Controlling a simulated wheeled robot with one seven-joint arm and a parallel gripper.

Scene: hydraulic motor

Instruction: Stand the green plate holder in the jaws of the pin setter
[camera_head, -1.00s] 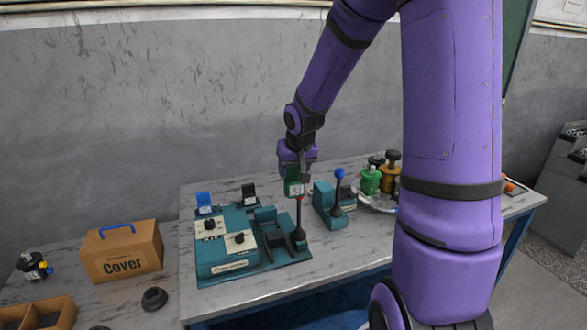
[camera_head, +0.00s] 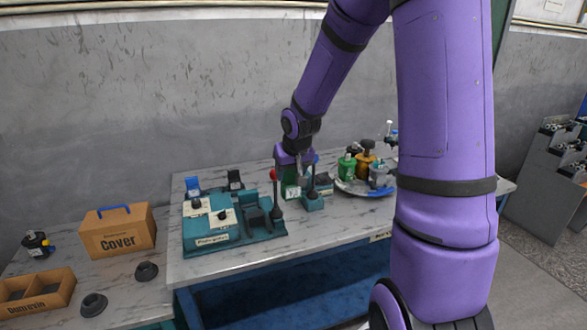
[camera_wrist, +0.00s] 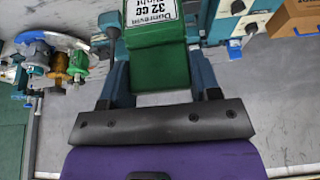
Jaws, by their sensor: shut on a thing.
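My gripper (camera_head: 293,172) is shut on the green plate holder (camera_head: 291,189), which hangs below it with a white label. The wrist view shows the holder (camera_wrist: 160,70) between the two fingers, its label reading 32 CC. The holder is between two teal devices in the head view: the larger machine (camera_head: 225,238) with a red-ball lever, left, and the smaller device (camera_head: 313,204) with a dark lever, right. I cannot tell from labels which is the pin setter. The holder's underside and any contact are hidden; the smaller device's far part is partly covered by my gripper.
A round tray (camera_head: 352,190) with green, gold and grey parts stands to the right, near the smaller device. A cardboard box marked Cover (camera_head: 117,232) and dark rings (camera_head: 146,271) are on the left. The table's front strip is clear.

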